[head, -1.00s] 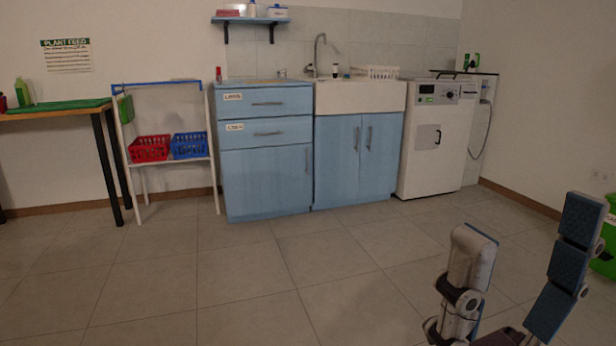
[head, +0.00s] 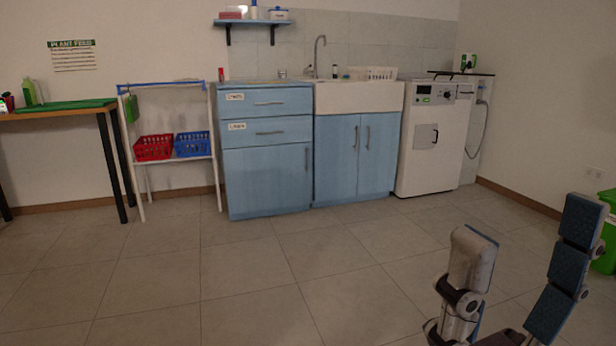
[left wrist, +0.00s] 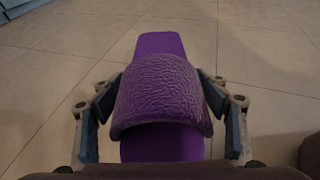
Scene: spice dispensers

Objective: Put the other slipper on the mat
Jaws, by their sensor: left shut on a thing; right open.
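A purple slipper (left wrist: 160,90) with a wrinkled strap fills the middle of the left wrist view. My left gripper (left wrist: 160,120) is shut on it, with a finger against each side, and holds it over the tiled floor. The left gripper does not show in the head view. My right gripper (head: 520,245) is open and empty at the lower right of the head view, its two fingers wide apart. No mat and no second slipper show in these frames.
Blue cabinets (head: 268,180) with a sink (head: 358,97) stand ahead, a white machine (head: 425,160) to their right. A white rack holds red (head: 153,148) and blue (head: 192,144) baskets. A table (head: 60,112) stands at left, a green bin (head: 606,245) at right. The floor (head: 200,270) between is clear.

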